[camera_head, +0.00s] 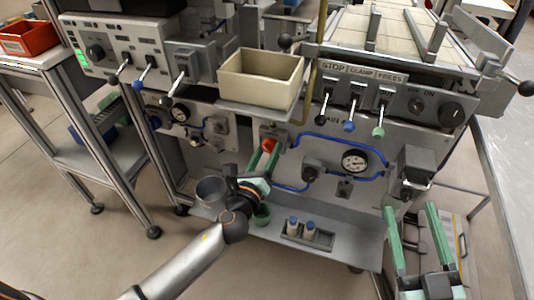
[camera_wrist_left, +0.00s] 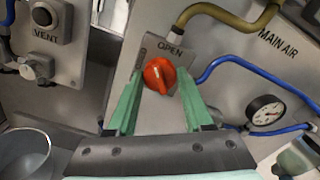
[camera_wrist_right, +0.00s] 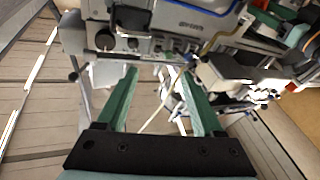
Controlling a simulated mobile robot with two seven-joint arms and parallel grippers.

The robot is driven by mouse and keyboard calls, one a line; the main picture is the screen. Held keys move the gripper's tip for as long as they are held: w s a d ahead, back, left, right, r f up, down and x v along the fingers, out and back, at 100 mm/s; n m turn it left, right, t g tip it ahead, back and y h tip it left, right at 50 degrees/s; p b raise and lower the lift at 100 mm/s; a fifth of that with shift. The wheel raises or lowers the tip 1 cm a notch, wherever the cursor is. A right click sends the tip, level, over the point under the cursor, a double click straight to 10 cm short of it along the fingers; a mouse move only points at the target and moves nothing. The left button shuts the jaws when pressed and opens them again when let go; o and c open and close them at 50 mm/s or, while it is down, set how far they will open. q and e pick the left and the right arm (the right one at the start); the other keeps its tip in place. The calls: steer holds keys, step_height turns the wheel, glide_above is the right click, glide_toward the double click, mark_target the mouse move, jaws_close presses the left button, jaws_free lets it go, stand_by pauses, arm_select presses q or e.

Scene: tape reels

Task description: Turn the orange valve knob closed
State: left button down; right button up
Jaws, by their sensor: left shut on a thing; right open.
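The orange valve knob (camera_head: 268,145) is on the front panel below the beige bin. My left gripper (camera_head: 267,152) reaches the panel and is shut on the knob, one finger on each side. The fingers hide part of the knob in the head view. My right gripper (camera_head: 410,208) is open and empty at the lower right, in front of the machine, with its fingers apart.
A pressure gauge (camera_head: 354,161) and blue pipes (camera_head: 318,137) lie right of the knob. A beige bin (camera_head: 262,80) juts out above it. Several levers (camera_head: 378,118) stick out at the upper right.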

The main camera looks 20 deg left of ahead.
arm_select(q)
steer(key=n, duration=0.3)
steer(key=shift+f+n+b, duration=0.1)
steer(key=shift+n+b, duration=0.2)
steer(key=shift+n, duration=0.1)
steer(key=n, duration=0.3)
steer(key=shift+n+b, duration=0.3)
steer(key=shift+n, duration=1.2)
arm_select(e)
step_height(320, 180, up, 8)
steer(key=s+n+t+y, duration=0.2)
steer(key=s+n+y, duration=0.1)
steer(key=shift+a+t+y, duration=0.3)
steer(key=shift+y, duration=0.1)
arm_select(q)
steer(key=shift+n, duration=0.3)
arm_select(e)
steer(key=shift+r, duration=0.1)
arm_select(q)
steer(key=shift+c, duration=1.5)
jaws_free()
arm_select(e)
steer(key=shift+f, duration=0.2)
arm_select(q)
steer(key=shift+s, duration=0.15)
